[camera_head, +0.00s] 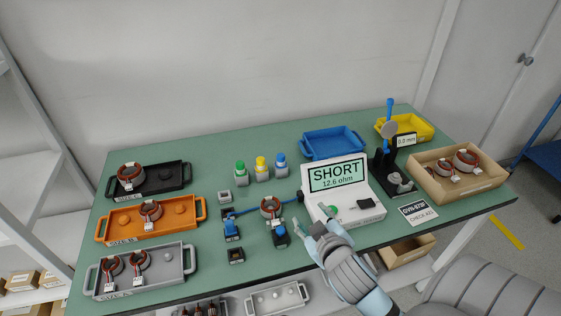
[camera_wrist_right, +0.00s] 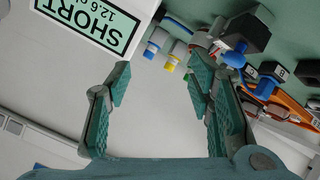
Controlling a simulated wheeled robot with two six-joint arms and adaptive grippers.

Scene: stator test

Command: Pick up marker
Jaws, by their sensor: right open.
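My right gripper (camera_head: 312,217) is open and empty near the front edge, in front of the tester and well short of the markers. In the right wrist view, the blue-capped marker (camera_wrist_right: 157,40) and yellow-capped marker (camera_wrist_right: 174,56) show beyond the open fingers (camera_wrist_right: 162,85). My left gripper is out of view.
The white tester (camera_head: 362,211) reading SHORT stands right beside my right gripper. A stator (camera_head: 271,206) sits by blue clamps in the middle. Black, orange (camera_head: 122,229) and grey trays line the left. A blue tray (camera_head: 333,146) and a cardboard box (camera_head: 490,185) lie back and right.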

